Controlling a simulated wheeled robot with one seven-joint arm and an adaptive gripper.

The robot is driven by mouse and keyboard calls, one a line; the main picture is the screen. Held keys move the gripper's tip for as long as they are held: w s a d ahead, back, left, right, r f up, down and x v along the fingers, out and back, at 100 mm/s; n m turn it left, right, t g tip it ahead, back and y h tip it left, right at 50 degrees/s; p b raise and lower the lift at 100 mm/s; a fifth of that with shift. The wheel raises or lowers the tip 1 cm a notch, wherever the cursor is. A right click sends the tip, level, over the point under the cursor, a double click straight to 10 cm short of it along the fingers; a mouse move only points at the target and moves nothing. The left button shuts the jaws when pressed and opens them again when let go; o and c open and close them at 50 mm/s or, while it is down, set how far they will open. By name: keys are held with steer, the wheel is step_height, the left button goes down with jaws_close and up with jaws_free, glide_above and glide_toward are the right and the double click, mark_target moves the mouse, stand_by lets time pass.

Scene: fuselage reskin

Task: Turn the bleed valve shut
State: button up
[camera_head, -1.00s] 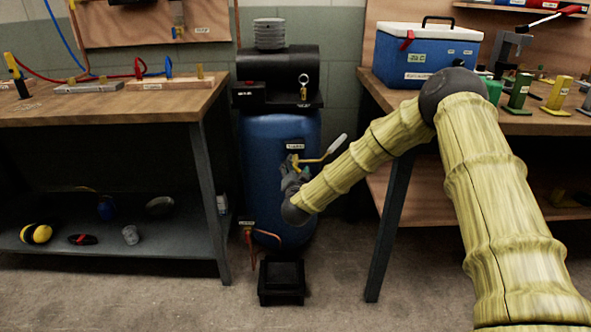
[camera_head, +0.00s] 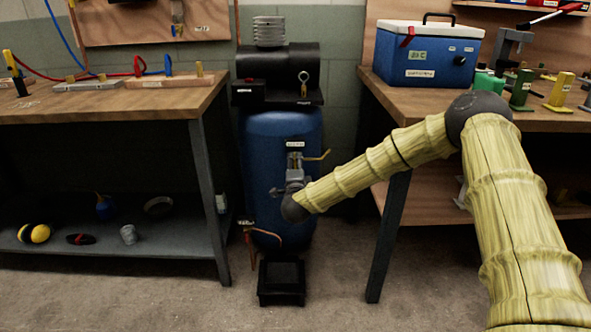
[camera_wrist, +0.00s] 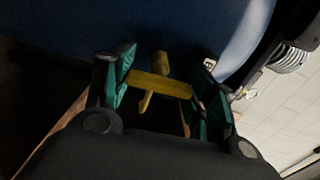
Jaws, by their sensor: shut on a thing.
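The bleed valve is on the front of the blue compressor tank (camera_head: 262,150), under a small white label. In the head view, a short yellow bar (camera_head: 319,156) sticks out to the right beside my gripper (camera_head: 294,168). The gripper and my wrist hide most of the valve. In the wrist view, the yellow valve handle (camera_wrist: 160,86) spans the gap between the green-padded fingers of my gripper (camera_wrist: 163,82). The gripper is shut on this handle. A yellow stem shows behind it, towards the tank.
A black box-shaped stand (camera_head: 281,282) is on the floor before the tank. A workbench (camera_head: 120,102) stands at left, another (camera_head: 376,160) at right with a blue cooler (camera_head: 415,62) on top. A copper pipe (camera_head: 263,234) runs low on the tank.

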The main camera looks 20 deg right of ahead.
steer(key=shift+f+m, duration=0.1)
steer(key=shift+m, duration=0.3)
steer(key=shift+c, duration=0.4)
steer(key=o, duration=1.1)
steer(key=shift+w, duration=0.1)
steer(key=shift+d, duration=0.1)
steer(key=v, duration=1.2)
steer(key=shift+f, duration=0.15)
